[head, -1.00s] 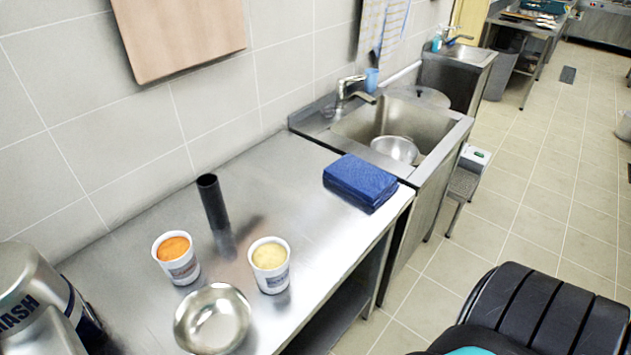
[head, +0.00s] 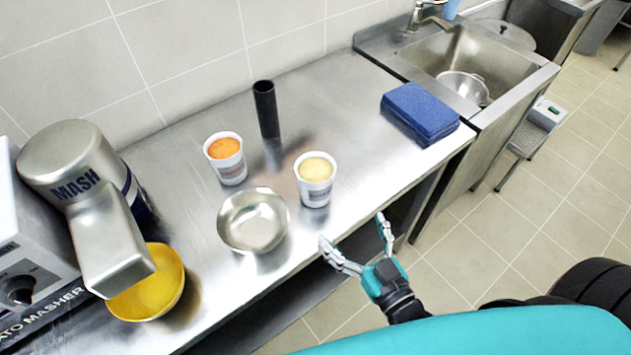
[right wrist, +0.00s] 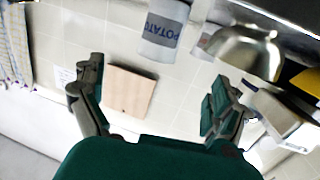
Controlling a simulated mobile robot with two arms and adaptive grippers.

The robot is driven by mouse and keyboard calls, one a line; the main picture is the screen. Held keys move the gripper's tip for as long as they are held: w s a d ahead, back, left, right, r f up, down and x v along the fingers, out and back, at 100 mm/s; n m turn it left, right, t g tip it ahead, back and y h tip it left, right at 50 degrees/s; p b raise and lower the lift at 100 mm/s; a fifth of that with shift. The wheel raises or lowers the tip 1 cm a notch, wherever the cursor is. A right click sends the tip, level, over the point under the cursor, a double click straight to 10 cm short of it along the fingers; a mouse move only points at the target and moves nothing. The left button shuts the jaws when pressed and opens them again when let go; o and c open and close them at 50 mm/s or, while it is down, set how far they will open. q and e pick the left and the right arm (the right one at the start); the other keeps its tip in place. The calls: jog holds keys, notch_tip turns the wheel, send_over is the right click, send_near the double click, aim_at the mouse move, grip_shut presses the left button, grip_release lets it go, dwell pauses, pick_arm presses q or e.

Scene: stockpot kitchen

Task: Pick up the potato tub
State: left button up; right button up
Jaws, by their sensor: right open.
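The potato tub (head: 316,180) is a white tub with pale yellow contents, upright near the front edge of the steel counter. In the right wrist view the tub (right wrist: 163,30) shows at the top, with "POTATO" on its grey label. My right gripper (head: 351,228) is open and empty. It is just off the counter's front edge, below and slightly right of the tub in the head view, and apart from it. In the right wrist view its spread fingers (right wrist: 156,76) are below the tub. My left gripper is not in view.
A white tub with orange contents (head: 226,160), a black upright cylinder (head: 266,110) and a steel bowl (head: 253,222) stand close by. A masher (head: 90,195) with a yellow bowl (head: 150,290) is at left. A blue cloth (head: 420,112) lies at right, before the sink (head: 470,55).

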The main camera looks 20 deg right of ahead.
aim_at(324, 187)
jog(key=w+p, duration=0.1)
jog(key=w, duration=0.2)
jog(key=w+a, duration=0.1)
jog(key=w, duration=0.3)
jog(key=w+p, duration=0.1)
jog(key=w, duration=0.2)
jog(key=shift+w+a+f+p, duration=0.15)
jog(key=shift+w+a+p, duration=0.05)
jog(key=shift+a+p, duration=0.1)
jog(key=shift+w+a+f, duration=0.1)
jog(key=shift+w, duration=0.45)
jog(key=w, duration=0.1)
jog(key=w+p, duration=0.2)
jog(key=w, duration=0.1)
jog(key=shift+w+a, duration=0.1)
jog(key=shift+a, duration=0.2)
jog(key=shift+w+f, duration=0.2)
jog(key=shift+w, duration=0.3)
jog(key=shift+s, duration=0.1)
jog(key=shift+c, duration=0.8)
jog(key=shift+r, duration=0.1)
jog(key=c, duration=1.4)
